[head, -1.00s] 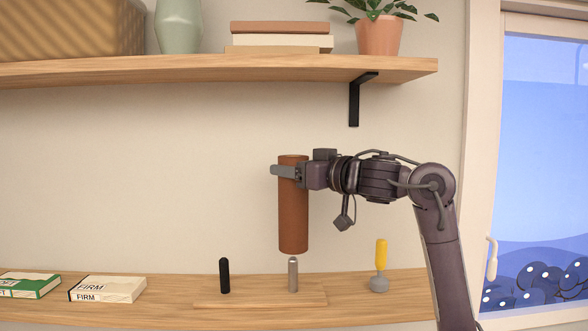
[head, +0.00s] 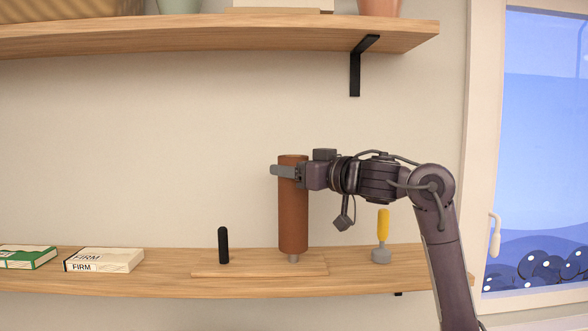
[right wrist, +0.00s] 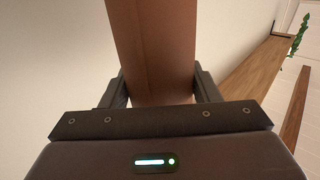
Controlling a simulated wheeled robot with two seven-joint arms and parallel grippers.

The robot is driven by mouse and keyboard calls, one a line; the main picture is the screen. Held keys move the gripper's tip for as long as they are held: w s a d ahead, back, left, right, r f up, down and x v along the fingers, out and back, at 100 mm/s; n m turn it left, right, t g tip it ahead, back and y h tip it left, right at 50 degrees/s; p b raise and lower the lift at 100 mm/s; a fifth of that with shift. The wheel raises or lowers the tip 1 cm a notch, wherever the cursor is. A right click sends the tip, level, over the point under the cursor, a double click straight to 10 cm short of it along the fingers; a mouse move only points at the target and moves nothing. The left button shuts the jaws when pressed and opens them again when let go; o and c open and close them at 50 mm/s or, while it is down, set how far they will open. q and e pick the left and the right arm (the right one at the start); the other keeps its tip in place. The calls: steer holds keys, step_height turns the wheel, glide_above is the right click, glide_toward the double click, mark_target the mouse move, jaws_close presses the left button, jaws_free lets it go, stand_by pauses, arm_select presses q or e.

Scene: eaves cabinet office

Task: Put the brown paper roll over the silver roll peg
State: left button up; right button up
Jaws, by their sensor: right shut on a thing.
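The brown paper roll (head: 293,217) stands upright, and it also fills the middle of the right wrist view (right wrist: 152,45). My right gripper (head: 284,171) is shut around its upper part, and its fingers flank the roll in the right wrist view (right wrist: 162,90). The silver roll peg (head: 293,258) shows only as a short stub under the roll's lower end. Its upper part is hidden by the roll, in line with it; whether it is inside or behind the roll I cannot tell for sure. The roll's lower end is a little above the board. My left gripper is not in view.
A wooden base board (head: 205,270) on the lower shelf (head: 160,281) carries a black peg (head: 223,246) left of the roll. A yellow-handled tool (head: 383,236) stands to the right. An upper shelf (head: 200,38) with a bracket (head: 355,72) is overhead.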

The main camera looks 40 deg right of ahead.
steer(key=shift+f, duration=0.5)
steer(key=o, duration=1.5)
steer(key=shift+o, duration=0.2)
steer(key=s+b, duration=0.4)
steer(key=s, duration=0.3)
steer(key=shift+s+d, duration=0.35)
steer(key=shift+s, duration=0.05)
